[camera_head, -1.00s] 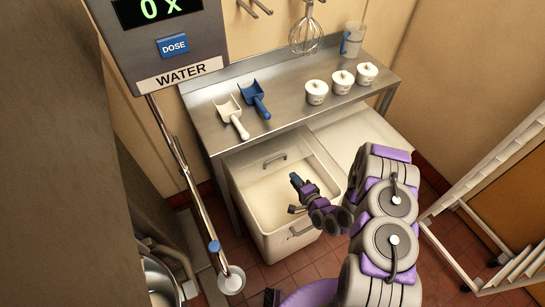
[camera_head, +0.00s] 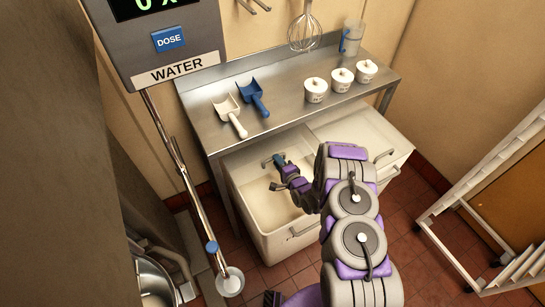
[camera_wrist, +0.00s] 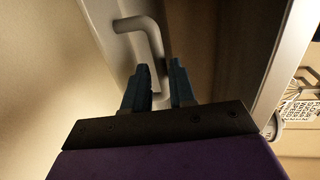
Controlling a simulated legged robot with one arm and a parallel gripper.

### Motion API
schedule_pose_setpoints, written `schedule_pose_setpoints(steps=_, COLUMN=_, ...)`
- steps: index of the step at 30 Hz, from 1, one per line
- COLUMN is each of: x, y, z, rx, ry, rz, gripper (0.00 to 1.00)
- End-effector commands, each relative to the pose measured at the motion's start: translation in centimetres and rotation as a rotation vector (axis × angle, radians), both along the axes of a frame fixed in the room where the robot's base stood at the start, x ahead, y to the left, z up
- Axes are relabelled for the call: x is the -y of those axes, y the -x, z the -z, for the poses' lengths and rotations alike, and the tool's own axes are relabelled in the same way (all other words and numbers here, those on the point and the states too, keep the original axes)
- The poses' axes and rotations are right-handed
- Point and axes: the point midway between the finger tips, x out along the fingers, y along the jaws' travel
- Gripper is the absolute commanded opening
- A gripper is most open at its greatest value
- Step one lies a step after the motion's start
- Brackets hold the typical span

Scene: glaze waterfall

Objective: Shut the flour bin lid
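The flour bin (camera_head: 262,240) is a cream bin under the steel table, with pale flour visible inside. Its lid (camera_head: 250,163) is raised at the back and carries a grey bar handle (camera_head: 267,162). My gripper (camera_head: 279,160) is at that handle, over the bin. In the wrist view, the bent handle (camera_wrist: 152,40) runs down between and beyond the two blue fingers (camera_wrist: 160,82). The fingers stand apart with a narrow gap; I see no clear grip on the bar. My arm hides part of the bin's right side.
A second bin with a closed lid (camera_head: 350,132) stands to the right. The steel table (camera_head: 290,88) above holds a white scoop (camera_head: 229,112), a blue scoop (camera_head: 254,96), several white tubs and a jug (camera_head: 351,39). A water dosing unit (camera_head: 165,50) is at left, a white rack (camera_head: 490,205) at right.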

Motion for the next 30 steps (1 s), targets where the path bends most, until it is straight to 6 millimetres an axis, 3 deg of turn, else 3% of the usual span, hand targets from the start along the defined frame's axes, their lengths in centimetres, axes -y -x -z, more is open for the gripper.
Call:
schedule_pose_setpoints(steps=9, x=-2.4, y=-3.4, z=1.0, rx=0.0, ry=0.001, rz=-0.002, gripper=0.25)
schedule_pose_setpoints(steps=22, x=-2.8, y=-4.1, z=1.1, rx=-0.004, ry=0.001, rz=0.0, gripper=0.25)
schedule_pose_setpoints(steps=27, x=-2.8, y=-4.1, z=1.1, rx=-0.004, ry=0.001, rz=0.0, gripper=0.1)
schedule_pose_setpoints(steps=30, x=-2.8, y=-4.1, z=1.2, rx=-0.005, ry=0.001, rz=0.0, gripper=0.09)
